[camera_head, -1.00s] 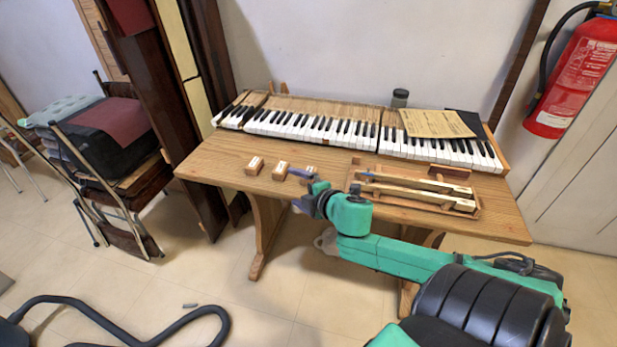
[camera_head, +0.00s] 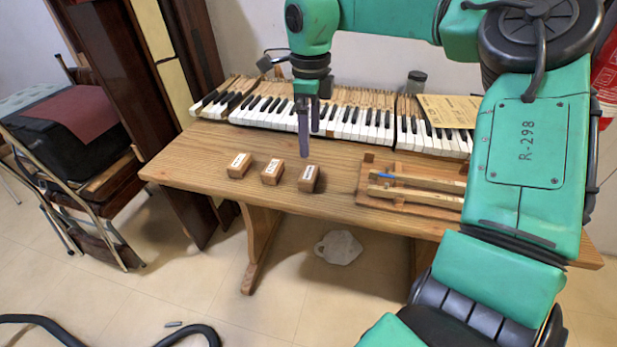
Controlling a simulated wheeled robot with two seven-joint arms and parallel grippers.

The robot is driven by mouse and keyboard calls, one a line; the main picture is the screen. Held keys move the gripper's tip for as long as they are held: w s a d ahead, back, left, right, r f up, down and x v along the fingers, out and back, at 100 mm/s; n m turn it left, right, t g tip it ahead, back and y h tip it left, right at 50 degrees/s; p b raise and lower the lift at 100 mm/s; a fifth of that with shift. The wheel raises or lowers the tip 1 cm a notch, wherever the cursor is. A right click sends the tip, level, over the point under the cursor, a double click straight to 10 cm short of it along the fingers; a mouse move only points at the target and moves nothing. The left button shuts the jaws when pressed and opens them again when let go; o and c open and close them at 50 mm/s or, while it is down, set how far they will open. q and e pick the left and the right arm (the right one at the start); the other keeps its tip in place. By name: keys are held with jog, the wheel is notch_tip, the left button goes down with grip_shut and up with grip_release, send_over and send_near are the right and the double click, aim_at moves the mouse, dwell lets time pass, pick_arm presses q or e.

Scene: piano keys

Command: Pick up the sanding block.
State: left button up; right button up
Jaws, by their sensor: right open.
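Three small wooden blocks with white labelled tops stand in a row on the wooden table: a left block (camera_head: 239,165), a middle block (camera_head: 272,172) and a right block (camera_head: 309,179). The labels are too small to read, so I cannot tell which, if any, is the sanding block. My right gripper (camera_head: 309,142) points down above the table, just behind and above the right block. Its fingers are apart and hold nothing. My left gripper is not in view.
A piano keyboard (camera_head: 345,125) runs along the back of the table. A wooden tray (camera_head: 367,188) with long sticks lies right of the blocks. A jar (camera_head: 416,82) and a yellowed paper (camera_head: 450,108) are at the back. The table's front left is clear.

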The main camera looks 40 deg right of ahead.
aim_at(309, 172)
notch_tip(309, 172, down, 12)
jog(key=shift+w+r, duration=0.15)
jog(key=shift+r, duration=0.2)
jog(key=shift+c, duration=1.2)
jog(key=c, duration=0.9)
jog(key=shift+r, duration=0.1)
notch_tip(309, 172, up, 20)
jog(key=p, duration=0.2)
